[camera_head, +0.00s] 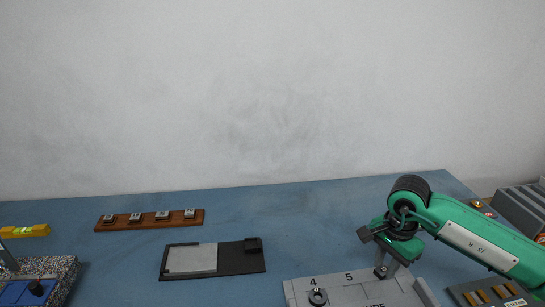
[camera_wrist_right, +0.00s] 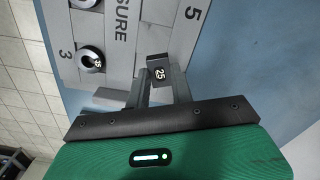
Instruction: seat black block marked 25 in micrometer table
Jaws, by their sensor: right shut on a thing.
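My right gripper (camera_head: 383,270) is at the far edge of a grey board, fingers pointing down. In the right wrist view its fingers (camera_wrist_right: 158,88) are shut on a small dark block marked 25 (camera_wrist_right: 159,72). The block is over or at the board's edge near the number 5; I cannot tell whether it touches the board. The grey board (camera_head: 345,290) carries the numbers 4 and 5 and part of a word. I cannot tell for certain which fixture is the micrometer table. My left gripper is not in view.
A dark ring-shaped piece (camera_head: 317,297) sits on the board. A black tray with a grey plate (camera_head: 190,259) lies left of it. A wooden rack (camera_head: 152,225) holds several small blocks. A speckled block with a blue part (camera_head: 28,291) stands lower left. Blue table is clear between.

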